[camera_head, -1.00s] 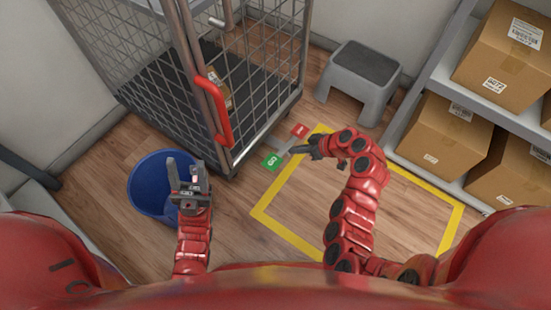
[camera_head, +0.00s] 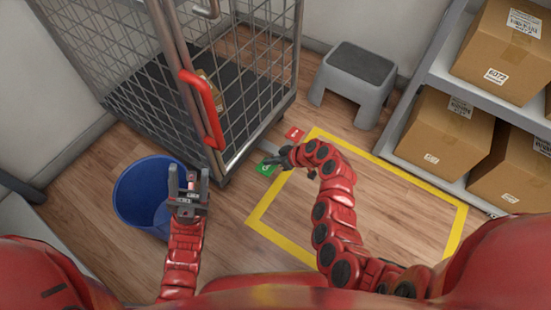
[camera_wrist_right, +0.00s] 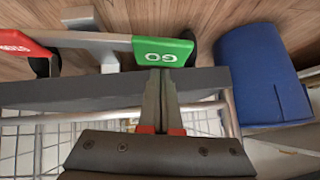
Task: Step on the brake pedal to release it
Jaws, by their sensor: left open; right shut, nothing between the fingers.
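The brake pedal bar sits low at the cage trolley's near right corner. Its green GO end (camera_head: 266,170) and red end (camera_head: 294,134) show in the head view. In the right wrist view, the green GO end (camera_wrist_right: 165,51) is just beyond my right fingertips, and the red end (camera_wrist_right: 16,46) is at the left edge. My right gripper (camera_head: 270,161) is shut and empty, its tips over or beside the green end; I cannot tell whether they touch it. My left gripper (camera_head: 186,172) is open and empty, above the blue bin.
The wire cage trolley (camera_head: 150,85) with a red handle (camera_head: 203,105) holds a small carton. A blue bin (camera_head: 140,195) stands left. A grey step stool (camera_head: 358,75) and a shelf with boxes (camera_head: 437,130) stand right. Yellow tape (camera_head: 385,175) marks clear floor.

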